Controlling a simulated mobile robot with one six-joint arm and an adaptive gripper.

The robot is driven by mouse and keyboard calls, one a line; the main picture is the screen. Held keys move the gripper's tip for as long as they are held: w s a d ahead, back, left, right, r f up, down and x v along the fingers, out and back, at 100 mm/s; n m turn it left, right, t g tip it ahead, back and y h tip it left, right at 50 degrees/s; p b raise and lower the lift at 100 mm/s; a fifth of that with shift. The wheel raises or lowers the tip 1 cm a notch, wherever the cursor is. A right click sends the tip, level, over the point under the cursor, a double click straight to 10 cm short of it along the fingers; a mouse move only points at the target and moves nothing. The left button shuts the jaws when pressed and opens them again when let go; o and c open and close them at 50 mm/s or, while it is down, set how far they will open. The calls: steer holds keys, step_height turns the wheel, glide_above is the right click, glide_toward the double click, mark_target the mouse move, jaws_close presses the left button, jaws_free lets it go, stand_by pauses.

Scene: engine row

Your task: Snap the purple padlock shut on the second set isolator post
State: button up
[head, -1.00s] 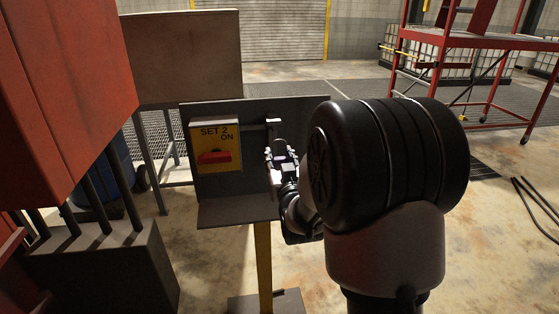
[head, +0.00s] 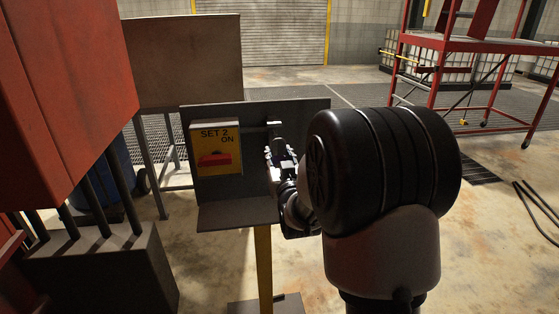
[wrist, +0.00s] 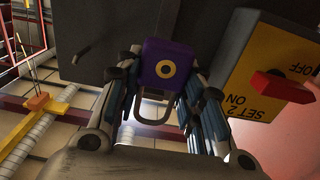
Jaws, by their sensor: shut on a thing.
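The purple padlock (wrist: 164,68) is between the fingers of my gripper (wrist: 163,80) in the wrist view, with its round yellow mark facing the camera. Its metal shackle (wrist: 153,112) shows below the body; I cannot tell if it is closed. My gripper (head: 281,172) is shut on the padlock, in front of the dark panel (head: 257,187) and right of the set 2 isolator. The isolator (head: 229,144) is a yellow plate reading "SET 2 ON" with a red handle (head: 215,160). A small pale fitting (head: 274,124) shows just above my gripper. Whether the shackle touches it is hidden.
A red cabinet (head: 65,80) stands close at the left, above a dark block with pipes (head: 95,265). The panel stands on a yellow pole (head: 264,262). A red platform frame (head: 470,60) is at the back right. Floor to the right is mostly clear.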

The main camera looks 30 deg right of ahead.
mark_target(274, 137)
steer(key=x, duration=0.8)
steer(key=shift+w+f, duration=0.2)
steer(key=shift+w, duration=0.1)
stand_by(1.4)
steer(key=shift+w+d, duration=0.1)
steer(key=shift+r+p, duration=0.5)
steer(key=shift+r, duration=0.8)
stand_by(0.3)
steer(key=shift+f, duration=0.2)
steer(key=shift+f+b, duration=0.4)
steer(key=shift+b, duration=0.1)
steer(key=o, duration=1.2)
